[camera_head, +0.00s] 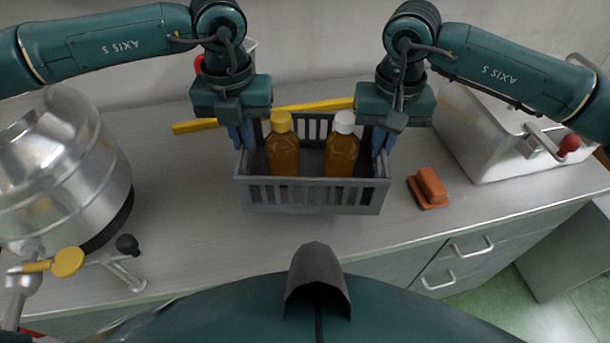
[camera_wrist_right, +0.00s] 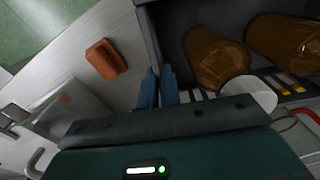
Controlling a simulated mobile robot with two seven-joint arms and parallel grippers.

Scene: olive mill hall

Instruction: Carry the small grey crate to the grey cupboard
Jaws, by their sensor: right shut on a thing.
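The small grey crate (camera_head: 315,196) is at the middle of the counter in the head view. It holds an amber bottle with a yellow cap (camera_head: 282,155) and one with a white cap (camera_head: 341,157), both upright. I cannot tell whether the crate's base touches the counter. My right gripper (camera_head: 382,146) is shut on the crate's right wall; in the right wrist view its blue fingers (camera_wrist_right: 159,88) meet the wall (camera_wrist_right: 148,38). My left gripper (camera_head: 243,142) is at the left wall, its fingers around the rim; whether they are closed is unclear. The grey cupboard is not identifiable.
A steel vessel (camera_head: 62,165) with a tap stands at the left. An orange brush (camera_head: 430,187) lies right of the crate. A pale box with a red-knobbed handle (camera_head: 490,130) is at the right. A yellow bar (camera_head: 195,127) lies behind the crate. Counter in front is clear.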

